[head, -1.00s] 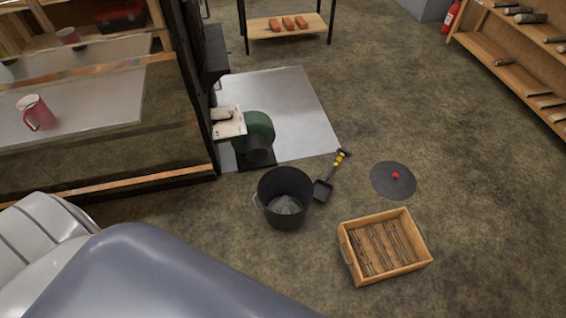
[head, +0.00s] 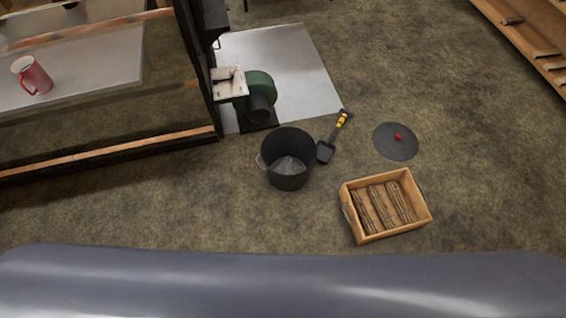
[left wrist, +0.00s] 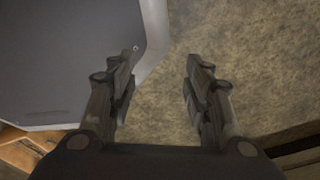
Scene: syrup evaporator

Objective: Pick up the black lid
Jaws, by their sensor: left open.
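The black lid (head: 392,150) is a flat dark disc with a small red knob (head: 398,137). It lies on the floor right of centre in the head view, beyond the wooden crate and right of the small shovel. No gripper shows in the head view. In the left wrist view my left gripper (left wrist: 161,62) is open and empty above bare floor, with the lid out of that view. My right gripper is not in view.
A black bucket (head: 289,178) with grey contents stands left of a black shovel (head: 326,152). A wooden crate (head: 431,214) holding bundled sticks sits nearer than the lid. A green blower (head: 259,86) stands by a metal floor sheet (head: 300,60). Floor right of the lid is clear.

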